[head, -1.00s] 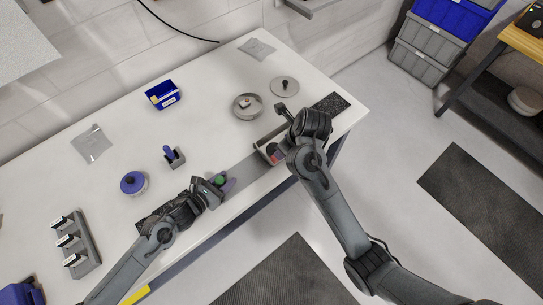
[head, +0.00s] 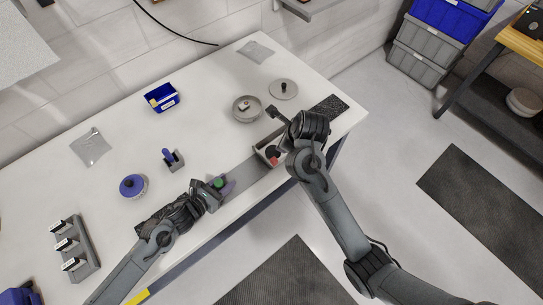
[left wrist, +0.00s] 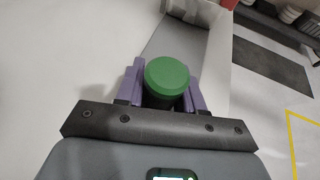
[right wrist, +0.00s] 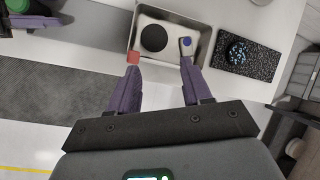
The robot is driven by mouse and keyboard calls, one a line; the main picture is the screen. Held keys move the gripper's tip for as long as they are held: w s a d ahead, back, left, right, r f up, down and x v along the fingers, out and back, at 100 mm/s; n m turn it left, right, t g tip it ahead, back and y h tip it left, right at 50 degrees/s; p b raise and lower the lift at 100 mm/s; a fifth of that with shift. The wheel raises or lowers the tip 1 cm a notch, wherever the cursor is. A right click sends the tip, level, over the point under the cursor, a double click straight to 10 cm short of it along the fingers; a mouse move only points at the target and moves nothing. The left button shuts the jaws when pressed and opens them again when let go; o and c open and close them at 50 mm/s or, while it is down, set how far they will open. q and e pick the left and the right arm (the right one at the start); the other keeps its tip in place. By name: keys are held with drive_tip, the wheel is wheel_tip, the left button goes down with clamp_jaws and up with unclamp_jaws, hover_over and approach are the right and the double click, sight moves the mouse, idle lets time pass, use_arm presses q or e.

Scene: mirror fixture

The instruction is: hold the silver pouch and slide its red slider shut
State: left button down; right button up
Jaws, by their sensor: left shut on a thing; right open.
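A silver pouch (head: 91,147) lies flat on the white table at the left in the head view. A second silver pouch (head: 256,51) lies at the back. I cannot make out a red slider on either. My left gripper (head: 222,185) is shut on a dark cylinder with a green top (left wrist: 167,76), near the table's front edge, far from both pouches. My right gripper (right wrist: 161,68) is open over a grey tray (right wrist: 207,22). Its left fingertip is close to a small red block (right wrist: 133,57); I cannot tell whether they touch.
A blue bin (head: 162,97), round metal dish (head: 247,108) and blue-topped jar (head: 133,185) stand on the table.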

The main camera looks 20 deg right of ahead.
drive_tip(key=w+d+r+n+t+h, duration=0.25)
drive_tip(key=w+r+n+t, duration=0.7)
drive_tip(key=n, duration=0.65)
drive_tip(key=n+t+y, duration=0.2)
drive_tip(key=n+y, duration=0.6)
drive_tip(key=n, duration=0.7)
approach(276, 163)
drive_tip(key=w, duration=0.2)
drive_tip(key=x, duration=1.1)
drive_tip(key=shift+s+a+r, duration=0.1)
drive_tip(key=shift+a, duration=0.15)
clamp_jaws()
